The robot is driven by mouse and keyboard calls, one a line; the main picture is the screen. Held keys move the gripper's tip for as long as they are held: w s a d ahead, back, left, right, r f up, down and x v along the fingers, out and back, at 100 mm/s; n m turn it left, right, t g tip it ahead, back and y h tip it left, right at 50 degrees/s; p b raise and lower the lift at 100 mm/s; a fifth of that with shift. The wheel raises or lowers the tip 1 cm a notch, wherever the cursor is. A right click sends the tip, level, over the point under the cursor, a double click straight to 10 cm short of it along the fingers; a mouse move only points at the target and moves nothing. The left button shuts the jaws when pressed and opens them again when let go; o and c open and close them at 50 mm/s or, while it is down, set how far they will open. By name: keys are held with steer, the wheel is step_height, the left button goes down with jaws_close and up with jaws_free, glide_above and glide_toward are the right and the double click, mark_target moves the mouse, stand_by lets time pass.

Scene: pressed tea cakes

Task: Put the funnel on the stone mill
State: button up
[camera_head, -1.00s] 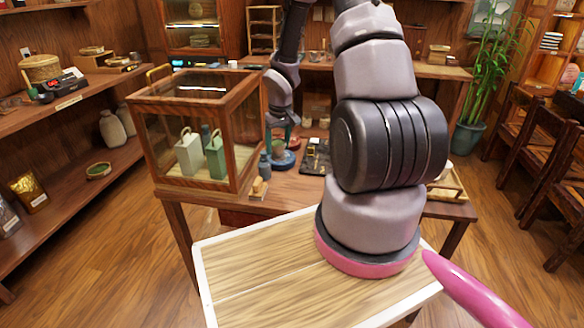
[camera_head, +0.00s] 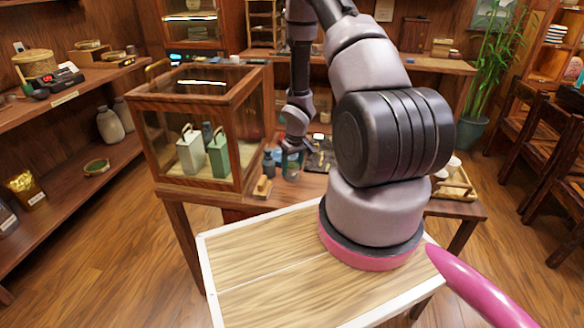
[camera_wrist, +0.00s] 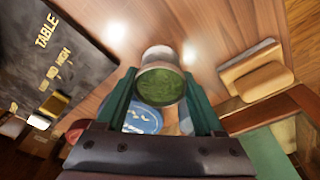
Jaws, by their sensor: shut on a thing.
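In the wrist view, my gripper (camera_wrist: 160,77) has its two teal fingers shut on a round, pale-rimmed vessel with green contents (camera_wrist: 160,87), which I take to be the funnel. It sits between the fingertips with its opening facing the camera. In the head view, my gripper (camera_head: 292,160) is over the table right of the glass case; what it holds is too small to make out there. I cannot pick out the stone mill with certainty. A blue disc with yellow marks (camera_wrist: 143,118) lies below the fingers, partly hidden.
A black panel with gold lettering (camera_wrist: 62,62) lies on the table left in the wrist view. A wooden block (camera_wrist: 262,82) is at right. The wood-framed glass case (camera_head: 240,88) stands beside my gripper; a small blue-grey canister (camera_head: 268,164) is close by.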

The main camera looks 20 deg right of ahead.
steer(key=o, duration=1.5)
steer(key=shift+f, duration=0.15)
